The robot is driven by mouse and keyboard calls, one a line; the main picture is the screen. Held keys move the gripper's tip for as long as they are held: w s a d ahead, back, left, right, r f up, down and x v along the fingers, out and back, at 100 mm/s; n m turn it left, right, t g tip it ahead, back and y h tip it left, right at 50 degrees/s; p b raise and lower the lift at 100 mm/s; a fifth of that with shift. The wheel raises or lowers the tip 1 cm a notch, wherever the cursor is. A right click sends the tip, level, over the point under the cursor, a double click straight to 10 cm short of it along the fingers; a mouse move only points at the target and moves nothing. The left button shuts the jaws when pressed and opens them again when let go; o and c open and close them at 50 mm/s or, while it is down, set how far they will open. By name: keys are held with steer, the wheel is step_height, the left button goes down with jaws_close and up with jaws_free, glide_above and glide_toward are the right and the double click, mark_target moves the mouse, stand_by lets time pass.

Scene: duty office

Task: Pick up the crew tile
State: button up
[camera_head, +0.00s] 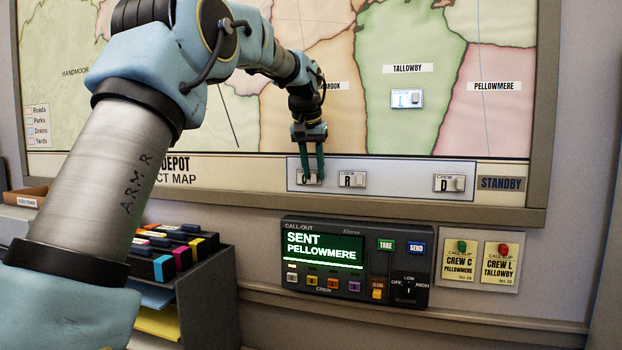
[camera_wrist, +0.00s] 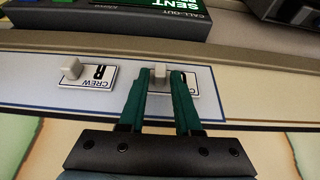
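A white crew tile (camera_head: 315,179) with a small grey knob sits at the left end of the standby strip, its letter mostly covered and looking like C. My gripper (camera_head: 314,178) reaches down to it with green fingers. In the wrist view the fingers (camera_wrist: 160,78) stand on either side of this tile's knob (camera_wrist: 160,70), with slight gaps showing. The gripper looks open, and the tile (camera_wrist: 188,82) still lies on the strip. Crew tile R (camera_head: 352,180) is just right of it, also in the wrist view (camera_wrist: 88,74). Crew tile D (camera_head: 449,183) is farther right. Crew tile L (camera_head: 407,98) is on Tallowby.
The strip is on the map board's (camera_head: 500,135) lower edge, with bare room between R and D. Below is a call-out console (camera_head: 357,262) reading "SENT PELLOWMERE". Slips (camera_head: 480,260) read Crew C Pellowmere and Crew L Tallowby. A binder rack (camera_head: 200,290) stands lower left.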

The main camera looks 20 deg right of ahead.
jaws_close()
stand_by(1.0)
